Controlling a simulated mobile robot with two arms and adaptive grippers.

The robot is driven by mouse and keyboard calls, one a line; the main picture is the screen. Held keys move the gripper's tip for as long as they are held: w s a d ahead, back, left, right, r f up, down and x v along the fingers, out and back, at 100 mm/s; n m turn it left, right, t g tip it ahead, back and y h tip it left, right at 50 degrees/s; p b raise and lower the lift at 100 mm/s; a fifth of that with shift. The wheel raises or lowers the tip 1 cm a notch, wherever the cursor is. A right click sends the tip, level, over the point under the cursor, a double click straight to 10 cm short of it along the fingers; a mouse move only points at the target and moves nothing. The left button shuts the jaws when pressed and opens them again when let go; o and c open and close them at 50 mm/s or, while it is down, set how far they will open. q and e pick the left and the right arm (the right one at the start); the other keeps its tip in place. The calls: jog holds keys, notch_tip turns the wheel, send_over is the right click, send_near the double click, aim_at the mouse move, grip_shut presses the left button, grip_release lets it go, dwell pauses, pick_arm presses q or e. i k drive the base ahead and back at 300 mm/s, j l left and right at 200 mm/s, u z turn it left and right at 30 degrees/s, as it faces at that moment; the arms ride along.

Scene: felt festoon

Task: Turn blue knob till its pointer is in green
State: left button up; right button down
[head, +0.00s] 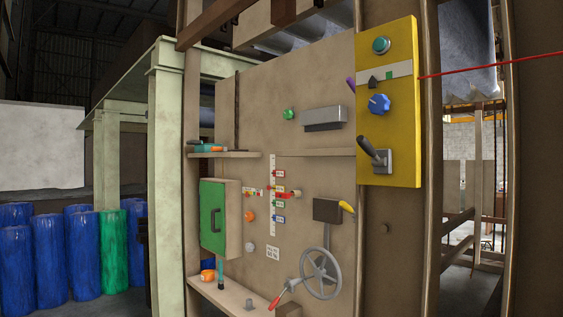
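The blue knob (379,104) sits on a yellow panel (402,135) at the upper right. Above it is a pale scale strip (404,69) with a small green zone (389,76). A dark pointer (373,82) stands at the strip, left of the green zone and apart from it. A small light mark shows on the knob's left side. Neither of my grippers is in view, and nothing touches the knob.
The panel also bears a green button (381,45) above and a lever (371,150) below. A thin red line (490,66) runs right from its edge. Left are a handwheel (321,273), a green door (213,218) and shelves. Blue rolls (50,250) stand far left.

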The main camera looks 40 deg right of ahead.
aim_at(378, 104)
jog(key=z, duration=1.8)
